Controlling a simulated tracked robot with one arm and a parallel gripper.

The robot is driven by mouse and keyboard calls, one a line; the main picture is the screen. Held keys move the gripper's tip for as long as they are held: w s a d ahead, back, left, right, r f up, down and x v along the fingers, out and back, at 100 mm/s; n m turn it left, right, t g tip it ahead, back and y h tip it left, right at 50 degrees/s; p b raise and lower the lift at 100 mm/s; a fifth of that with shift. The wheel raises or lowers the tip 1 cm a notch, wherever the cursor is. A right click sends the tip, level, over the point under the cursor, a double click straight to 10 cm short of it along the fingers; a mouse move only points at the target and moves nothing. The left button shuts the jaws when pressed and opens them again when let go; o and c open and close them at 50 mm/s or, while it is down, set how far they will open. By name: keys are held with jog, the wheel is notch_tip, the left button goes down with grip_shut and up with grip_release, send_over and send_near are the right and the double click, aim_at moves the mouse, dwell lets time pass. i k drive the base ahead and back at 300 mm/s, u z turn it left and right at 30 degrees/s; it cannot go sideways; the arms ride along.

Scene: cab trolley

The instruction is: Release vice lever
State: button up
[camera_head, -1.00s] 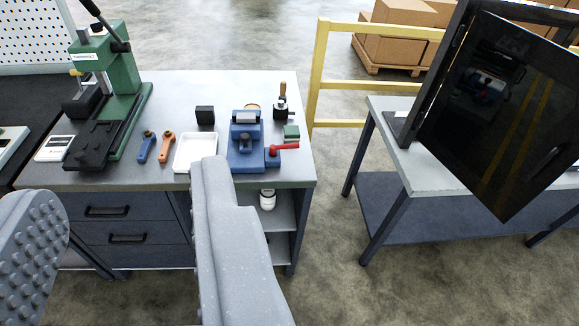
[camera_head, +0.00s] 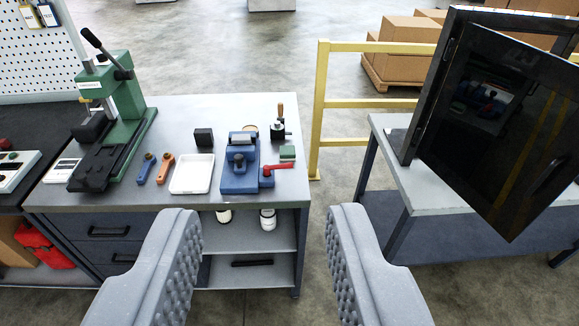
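The blue vice (camera_head: 240,165) stands near the right front of the light grey bench top (camera_head: 225,112). Its red lever (camera_head: 280,166) sticks out to the right from the vice's lower right side. My gripper (camera_head: 256,222) is open, its two grey studded fingers wide apart and nothing between them. It is in front of the bench, nearer the camera than the vice, and does not touch the lever.
A white tray (camera_head: 192,174), orange tool (camera_head: 165,168), blue tool (camera_head: 146,170) and black block (camera_head: 203,137) lie left of the vice. A green press (camera_head: 118,120) stands farther left. A black-framed cabinet (camera_head: 490,110) stands on the right table (camera_head: 425,187). A yellow rail (camera_head: 318,110) stands between.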

aim_at(267, 168)
jog(key=z, duration=0.05)
jog(key=i, duration=1)
jog(key=u, duration=0.05)
